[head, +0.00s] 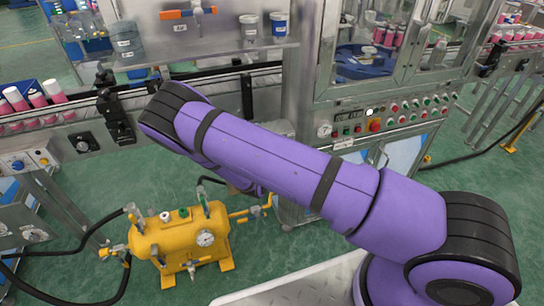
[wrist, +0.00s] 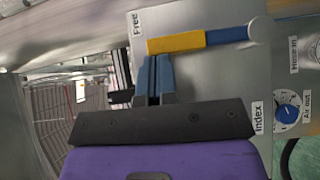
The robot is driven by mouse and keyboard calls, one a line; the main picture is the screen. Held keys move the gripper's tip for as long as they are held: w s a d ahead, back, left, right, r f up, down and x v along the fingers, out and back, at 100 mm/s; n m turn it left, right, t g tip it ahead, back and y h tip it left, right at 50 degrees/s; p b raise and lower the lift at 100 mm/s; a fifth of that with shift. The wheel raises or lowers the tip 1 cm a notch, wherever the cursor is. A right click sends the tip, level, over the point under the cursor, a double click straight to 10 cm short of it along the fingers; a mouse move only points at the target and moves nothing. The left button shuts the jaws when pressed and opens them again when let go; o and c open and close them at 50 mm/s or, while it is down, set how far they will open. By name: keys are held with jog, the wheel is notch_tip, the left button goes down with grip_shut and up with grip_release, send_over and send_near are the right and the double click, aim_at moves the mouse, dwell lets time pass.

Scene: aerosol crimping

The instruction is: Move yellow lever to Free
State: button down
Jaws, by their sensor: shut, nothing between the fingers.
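In the wrist view the yellow lever (wrist: 177,42) lies nearly level across a grey metal panel. Its yellow end is at the left, close to the "Free" label (wrist: 137,22); a blue section runs right to a pale round pivot (wrist: 260,30). The "Index" label (wrist: 258,118) is lower right, away from the yellow end. My gripper (wrist: 155,60) has its blue fingers together and empty, with the tips just below the lever's yellow end. I cannot tell whether they touch it. The lever and the gripper do not show in the head view, where my arm covers that area.
In the head view a yellow tank with a gauge (head: 180,240) stands on the green floor, and a button panel (head: 385,115) is behind my arm. A conveyor (head: 60,118) carries cans at left.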

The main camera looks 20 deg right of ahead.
jog(key=shift+d+r+m+g+y, duration=0.1)
jog(key=shift+d+m+g+y, duration=0.5)
jog(key=shift+d, duration=0.7)
jog(key=shift+d+r+m+g+y, duration=0.1)
jog(key=shift+d+m+g+y, duration=0.2)
jog(key=shift+d+m+y, duration=0.75)
jog(key=shift+d+n+h, duration=0.25)
jog(key=shift+d+h, duration=0.05)
jog(key=shift+h, duration=0.05)
